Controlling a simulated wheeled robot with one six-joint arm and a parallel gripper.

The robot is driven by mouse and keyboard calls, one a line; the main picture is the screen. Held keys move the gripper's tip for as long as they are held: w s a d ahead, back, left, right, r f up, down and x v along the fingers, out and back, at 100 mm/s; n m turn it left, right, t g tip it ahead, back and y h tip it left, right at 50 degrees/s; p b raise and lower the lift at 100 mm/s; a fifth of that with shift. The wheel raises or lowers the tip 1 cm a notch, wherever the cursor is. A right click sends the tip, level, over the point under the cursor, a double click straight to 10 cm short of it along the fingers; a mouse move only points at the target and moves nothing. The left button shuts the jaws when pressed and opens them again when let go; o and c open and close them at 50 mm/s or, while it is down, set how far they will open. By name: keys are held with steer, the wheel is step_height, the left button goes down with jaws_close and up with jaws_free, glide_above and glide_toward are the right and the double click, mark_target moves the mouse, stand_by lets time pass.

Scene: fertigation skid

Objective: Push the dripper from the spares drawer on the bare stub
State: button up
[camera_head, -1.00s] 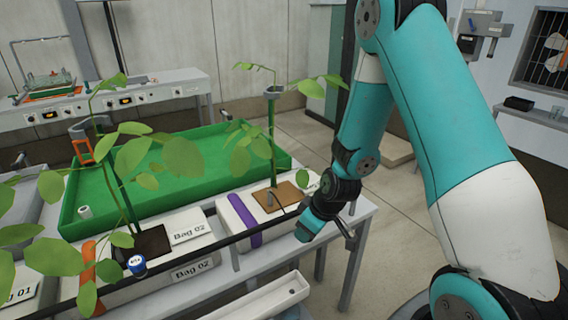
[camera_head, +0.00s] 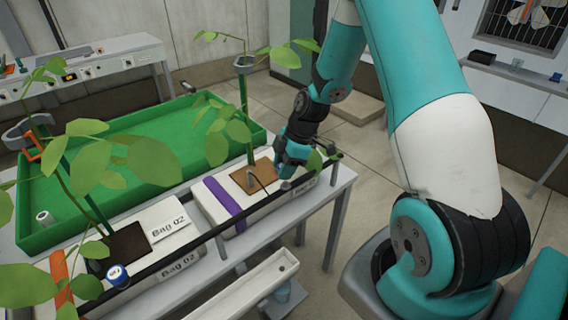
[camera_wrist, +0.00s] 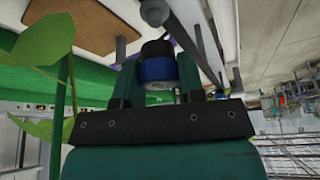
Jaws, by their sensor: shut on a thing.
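My gripper (camera_head: 292,160) is low over the front edge of the bag with the brown pad (camera_head: 254,175), at the dark pipe (camera_head: 215,229). In the wrist view, my gripper (camera_wrist: 158,80) is shut on a dripper (camera_wrist: 158,70) with a blue body and black top, held between the two fingers. Just beyond the dripper a small grey round piece (camera_wrist: 154,11) shows beside the pipe; it may be the bare stub, but I cannot tell. The dripper appears apart from it. The head view hides the held dripper behind the gripper.
Another blue-and-white dripper (camera_head: 117,275) sits at Bag 02 on the left. Leafy plants (camera_head: 220,130) rise from the bags. A white open trough (camera_head: 240,290) lies in front of the bench. A green tray (camera_head: 150,130) stands behind.

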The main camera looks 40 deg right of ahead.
mark_target(285, 182)
steer(key=shift+f, duration=0.35)
steer(key=shift+f, duration=0.1)
steer(key=shift+s+d+f+b, duration=0.1)
steer(key=shift+d+f+b, duration=0.05)
steer(key=shift+f+b, duration=0.4)
steer(key=shift+r, duration=0.15)
steer(key=shift+f, duration=0.2)
stand_by(0.6)
steer(key=shift+f+b, duration=0.25)
steer(key=shift+b, duration=0.25)
steer(key=shift+f+b, duration=0.65)
steer(key=shift+b, duration=0.05)
stand_by(1.3)
